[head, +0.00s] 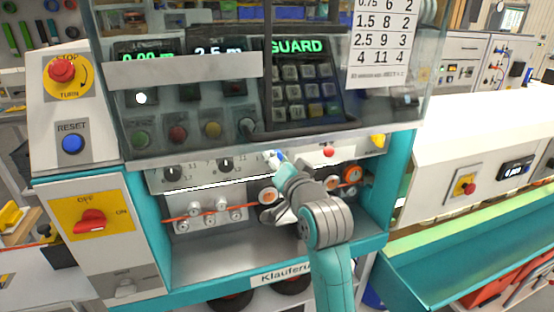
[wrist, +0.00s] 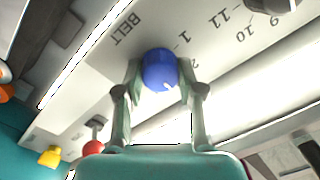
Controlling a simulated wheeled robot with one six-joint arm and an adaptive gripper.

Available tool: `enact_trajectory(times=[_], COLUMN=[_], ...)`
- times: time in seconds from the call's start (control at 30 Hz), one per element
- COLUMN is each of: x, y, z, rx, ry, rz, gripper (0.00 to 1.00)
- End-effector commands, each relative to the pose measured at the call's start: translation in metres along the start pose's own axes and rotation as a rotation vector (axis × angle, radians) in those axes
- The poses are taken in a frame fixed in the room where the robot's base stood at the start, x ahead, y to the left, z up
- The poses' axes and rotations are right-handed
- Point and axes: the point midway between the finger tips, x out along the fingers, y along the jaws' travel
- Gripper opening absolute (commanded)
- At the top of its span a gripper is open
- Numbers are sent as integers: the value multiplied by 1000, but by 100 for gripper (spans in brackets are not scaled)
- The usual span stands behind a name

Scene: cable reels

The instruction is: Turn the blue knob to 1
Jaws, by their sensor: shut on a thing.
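The blue knob (wrist: 160,68) sits on the pale panel strip beside the printed word BELT and the numbers 1 and 2. A small white mark shows on its face toward the lower right in the wrist view; which number it points at I cannot tell. My gripper (wrist: 160,74) is shut on the knob, one finger on each side. In the head view my gripper (head: 274,158) reaches up to the strip under the clear guard, and only a bit of the blue knob (head: 281,155) shows there.
Two dark knobs (head: 172,173) (head: 226,164) are left of the blue one. A red button (head: 328,152) and a yellow part (head: 377,140) are to its right. The clear guard's lower edge is just above; rollers with an orange cable (head: 208,212) are below.

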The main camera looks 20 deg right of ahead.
Motion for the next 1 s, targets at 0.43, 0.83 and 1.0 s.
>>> enact_trajectory(times=[0.43, 0.83, 1.0], x=[0, 0, 0], y=[0, 0, -1], z=[0, 0, 1], rx=[-212, -587, -748], ry=[-9, -23, -29], rz=[7, 18, 22], gripper=[3, 3, 3])
